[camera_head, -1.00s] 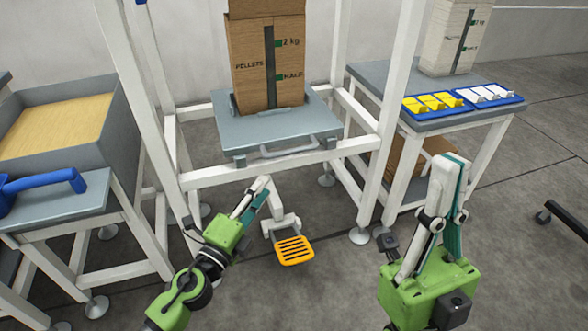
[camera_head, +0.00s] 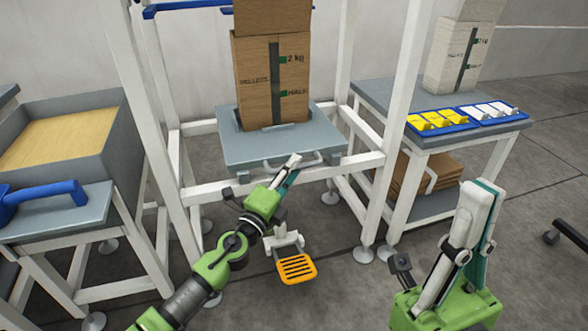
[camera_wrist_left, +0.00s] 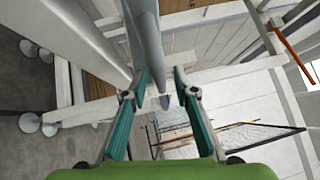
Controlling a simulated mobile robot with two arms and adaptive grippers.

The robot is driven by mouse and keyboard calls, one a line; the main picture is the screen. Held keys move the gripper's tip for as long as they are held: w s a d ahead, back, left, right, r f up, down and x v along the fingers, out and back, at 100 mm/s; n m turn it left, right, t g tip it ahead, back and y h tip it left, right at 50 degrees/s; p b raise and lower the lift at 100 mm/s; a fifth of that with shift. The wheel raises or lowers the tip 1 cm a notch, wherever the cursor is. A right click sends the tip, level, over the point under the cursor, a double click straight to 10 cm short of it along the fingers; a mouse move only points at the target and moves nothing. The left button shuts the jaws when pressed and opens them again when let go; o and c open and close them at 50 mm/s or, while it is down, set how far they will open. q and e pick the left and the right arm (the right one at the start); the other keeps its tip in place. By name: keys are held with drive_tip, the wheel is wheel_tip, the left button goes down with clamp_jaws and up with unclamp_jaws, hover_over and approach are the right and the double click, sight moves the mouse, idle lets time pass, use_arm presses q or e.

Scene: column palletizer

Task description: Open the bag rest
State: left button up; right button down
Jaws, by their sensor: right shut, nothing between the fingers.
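The bag rest is a grey plate (camera_head: 240,150) on the white frame, with a bar handle (camera_head: 270,163) along its front edge. A brown paper bag (camera_head: 260,85) marked PELLETS stands upright on it. My left gripper (camera_head: 294,163) is at the front edge by the handle, overlapping it in the head view. In the left wrist view, my left gripper's fingers (camera_wrist_left: 160,74) are apart, with a grey-blue edge (camera_wrist_left: 145,35) running down between them. I cannot tell whether they touch the handle. My right gripper (camera_head: 484,188) is shut and empty, away at the right.
A yellow slotted pedal (camera_head: 297,268) is low in front of the frame. White posts (camera_head: 402,120) stand on both sides of the rest. At right, a table holds a blue tray (camera_head: 460,123) with yellow and white pieces and a pale bag (camera_head: 460,60). At left is a grey bin (camera_head: 105,150).

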use_arm(q)
drive_tip(key=shift+w+d, duration=0.25)
drive_tip(key=shift+w, duration=0.25)
drive_tip(key=shift+r, duration=0.1)
clamp_jaws()
drive_tip(key=shift+s, duration=0.1)
